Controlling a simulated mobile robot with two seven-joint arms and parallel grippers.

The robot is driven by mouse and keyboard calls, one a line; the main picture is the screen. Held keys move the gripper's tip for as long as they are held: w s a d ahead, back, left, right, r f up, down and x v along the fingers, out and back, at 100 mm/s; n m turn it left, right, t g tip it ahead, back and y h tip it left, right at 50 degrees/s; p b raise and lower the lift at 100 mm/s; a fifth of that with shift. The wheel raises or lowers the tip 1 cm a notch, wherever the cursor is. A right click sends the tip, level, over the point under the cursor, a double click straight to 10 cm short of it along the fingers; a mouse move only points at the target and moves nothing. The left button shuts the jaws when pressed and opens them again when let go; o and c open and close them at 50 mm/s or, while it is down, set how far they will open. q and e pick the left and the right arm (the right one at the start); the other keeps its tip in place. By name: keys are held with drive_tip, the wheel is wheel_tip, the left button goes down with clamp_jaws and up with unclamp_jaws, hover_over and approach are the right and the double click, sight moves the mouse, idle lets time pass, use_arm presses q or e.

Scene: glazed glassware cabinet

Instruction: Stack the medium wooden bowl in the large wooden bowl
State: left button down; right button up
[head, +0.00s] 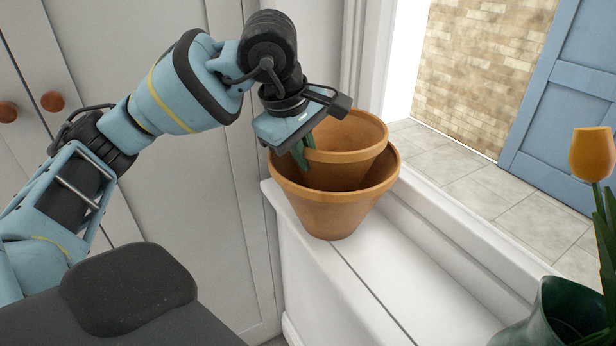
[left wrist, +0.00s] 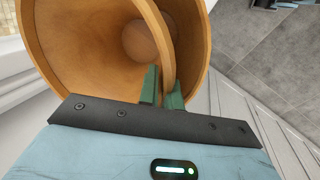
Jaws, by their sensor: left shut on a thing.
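The medium wooden bowl (head: 346,170) is orange-brown and sits partly down inside the large wooden bowl (head: 325,214), its rim standing above the larger rim. The large bowl rests upright on the white sill. My left gripper (head: 306,148) is shut on the near-left rim of the medium bowl. In the left wrist view the green fingers (left wrist: 163,88) straddle that rim, with the medium bowl's inside (left wrist: 85,55) to the left and the large bowl's wall (left wrist: 196,45) to the right. Whether the medium bowl touches the large bowl's bottom is hidden. My right gripper is out of view.
The white sill (head: 400,280) has bare room in front of the bowls. A dark green vase (head: 540,318) with an orange tulip (head: 592,153) stands at the right. White cabinet doors (head: 110,50) are behind my arm. A window frame borders the sill's right side.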

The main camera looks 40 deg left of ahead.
sight(306, 179)
use_arm(q)
drive_tip(key=shift+f, duration=1.95)
drive_tip(key=shift+f, duration=0.65)
drive_tip(key=c, duration=1.9)
unclamp_jaws()
